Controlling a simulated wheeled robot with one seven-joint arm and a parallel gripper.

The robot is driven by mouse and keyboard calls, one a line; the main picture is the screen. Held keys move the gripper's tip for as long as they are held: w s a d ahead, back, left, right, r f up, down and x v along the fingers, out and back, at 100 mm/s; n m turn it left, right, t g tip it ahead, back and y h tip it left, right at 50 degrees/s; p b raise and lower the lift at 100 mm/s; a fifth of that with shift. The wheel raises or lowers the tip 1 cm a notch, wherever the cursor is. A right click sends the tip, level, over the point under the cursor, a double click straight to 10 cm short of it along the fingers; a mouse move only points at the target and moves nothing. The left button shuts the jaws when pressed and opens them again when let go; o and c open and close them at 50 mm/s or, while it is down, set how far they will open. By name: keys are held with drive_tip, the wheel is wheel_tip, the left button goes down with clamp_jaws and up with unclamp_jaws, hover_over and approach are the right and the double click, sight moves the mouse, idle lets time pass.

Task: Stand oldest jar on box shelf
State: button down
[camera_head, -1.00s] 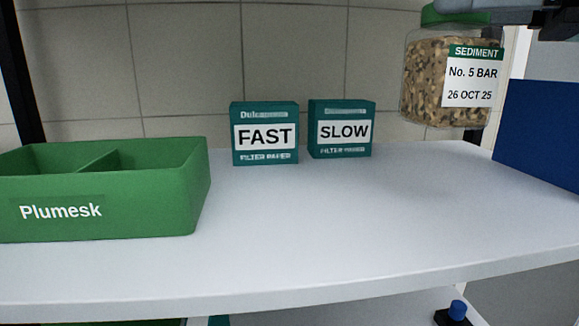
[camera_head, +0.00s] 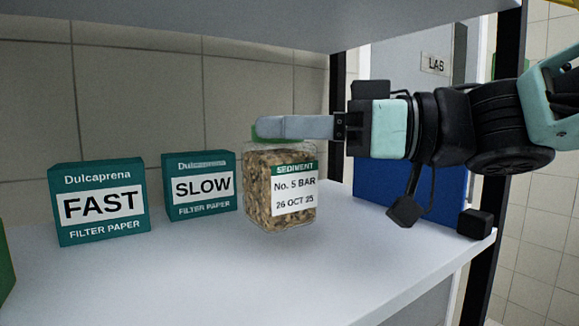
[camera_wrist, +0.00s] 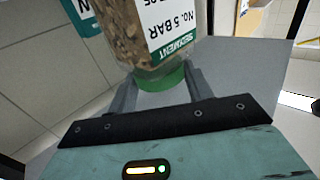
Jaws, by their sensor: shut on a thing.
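A clear jar (camera_head: 268,208) of speckled brown sediment has a green lid and a label reading "No. 5 BAR, 26 OCT 25". My gripper (camera_head: 262,128) is shut on its green lid from the right side. The jar hangs upright below the fingers, just right of the SLOW box. It is over the white shelf (camera_head: 190,275); I cannot tell whether its base touches. In the wrist view the jar (camera_wrist: 130,30) and its green lid (camera_wrist: 160,79) sit between the two grey fingers.
Teal filter paper boxes FAST (camera_head: 100,203) and SLOW (camera_head: 199,187) stand on the shelf to the left. A blue panel or box (camera_head: 385,195) is behind my arm. An upper shelf (camera_head: 200,22) is overhead. The shelf front is clear. A green bin edge (camera_head: 5,265) shows at far left.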

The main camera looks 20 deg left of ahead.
sight(294, 161)
drive_tip(key=shift+f, duration=1.85)
drive_tip(key=shift+f, duration=0.1)
drive_tip(key=c, duration=0.6)
unclamp_jaws()
drive_tip(key=d, duration=0.4)
drive_tip(key=d+b, duration=0.1)
drive_tip(key=d, duration=0.3)
drive_tip(key=w+d, duration=0.1)
drive_tip(key=d, duration=0.3)
drive_tip(key=shift+s, duration=0.1)
